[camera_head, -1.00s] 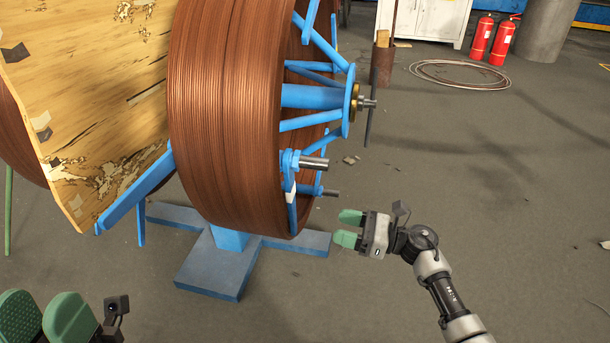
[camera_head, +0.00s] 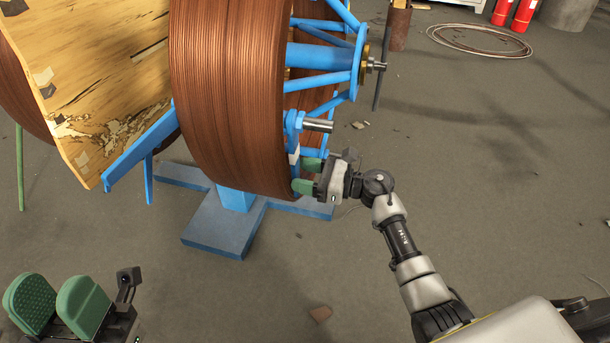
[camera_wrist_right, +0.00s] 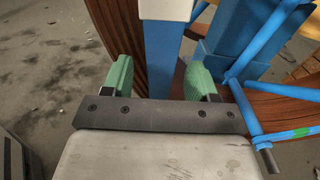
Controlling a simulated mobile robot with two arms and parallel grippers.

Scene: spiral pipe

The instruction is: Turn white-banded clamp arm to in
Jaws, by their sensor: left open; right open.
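The white-banded clamp arm is a blue bar on the lower face of the copper reel. Its white band (camera_head: 293,155) shows beside the steel pin in the head view. In the right wrist view the blue clamp arm (camera_wrist_right: 162,60) with its white band (camera_wrist_right: 166,9) stands between my finger pads in the picture. My right gripper (camera_head: 307,175) is open, with its green fingers at the arm's lower part; contact cannot be told. My left gripper (camera_head: 56,306) is open and empty at the bottom left, far from the reel.
The copper reel (camera_head: 222,100) fills the middle, with blue spokes and a central shaft (camera_head: 376,66) at its right. Its blue stand (camera_head: 225,232) spreads on the floor. A wooden flange (camera_head: 85,90) is at left. Another arm with a green band (camera_wrist_right: 301,132) is at right in the wrist view. Floor at right is open.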

